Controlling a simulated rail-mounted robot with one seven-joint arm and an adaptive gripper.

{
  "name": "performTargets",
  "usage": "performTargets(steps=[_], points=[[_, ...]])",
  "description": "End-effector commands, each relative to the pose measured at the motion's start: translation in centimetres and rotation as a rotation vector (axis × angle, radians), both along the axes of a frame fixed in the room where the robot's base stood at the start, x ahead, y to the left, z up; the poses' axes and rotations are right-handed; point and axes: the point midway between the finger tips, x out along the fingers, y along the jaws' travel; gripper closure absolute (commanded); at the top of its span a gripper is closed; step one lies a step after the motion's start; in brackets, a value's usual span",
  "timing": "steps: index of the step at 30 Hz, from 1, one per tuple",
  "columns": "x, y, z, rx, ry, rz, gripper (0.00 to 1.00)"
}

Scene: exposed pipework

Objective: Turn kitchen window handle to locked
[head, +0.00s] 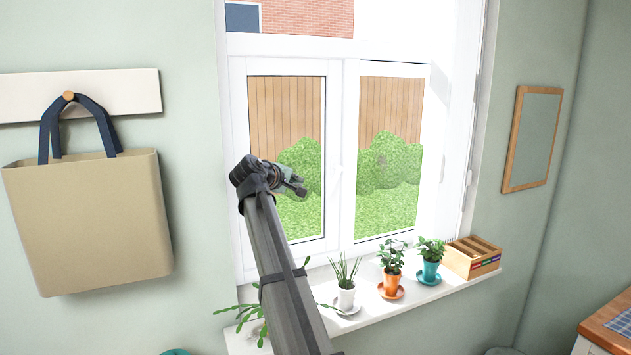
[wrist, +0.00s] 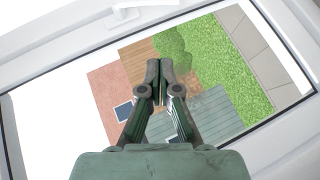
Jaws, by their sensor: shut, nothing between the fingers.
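The white window handle (head: 337,178) is on the middle upright of the white window frame, faint against the white. Its exact angle is hard to tell. In the wrist view a white handle-like part (wrist: 125,13) sticks out from the frame at the top edge, partly cut off. My gripper (head: 302,188) is in front of the left pane, left of the handle and apart from it. In the wrist view my gripper (wrist: 161,75) is shut and empty, with its fingers over the glass.
The sill (head: 408,297) holds a white pot (head: 346,297), an orange pot (head: 391,283), a teal pot (head: 430,270) and a wooden box (head: 472,257). A trailing plant (head: 246,317) is by my arm. A beige bag (head: 90,220) hangs left. Space before the panes looks clear.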

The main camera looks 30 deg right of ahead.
Motion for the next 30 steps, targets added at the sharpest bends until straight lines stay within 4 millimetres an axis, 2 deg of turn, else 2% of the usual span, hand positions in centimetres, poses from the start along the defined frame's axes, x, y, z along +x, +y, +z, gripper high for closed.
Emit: performTargets(steps=[5,19,24,30], points=[[0.8,-1.4,-0.3,0.001,-0.003,-0.004,1.0],[4.7,-8.7,-3.0,-0.003,-0.002,-0.004,1.0],[3.5,-10.5,-3.9,-0.002,-0.003,-0.004,1.0],[3.3,-11.5,-4.5,-0.003,-0.004,-0.002,1.0]])
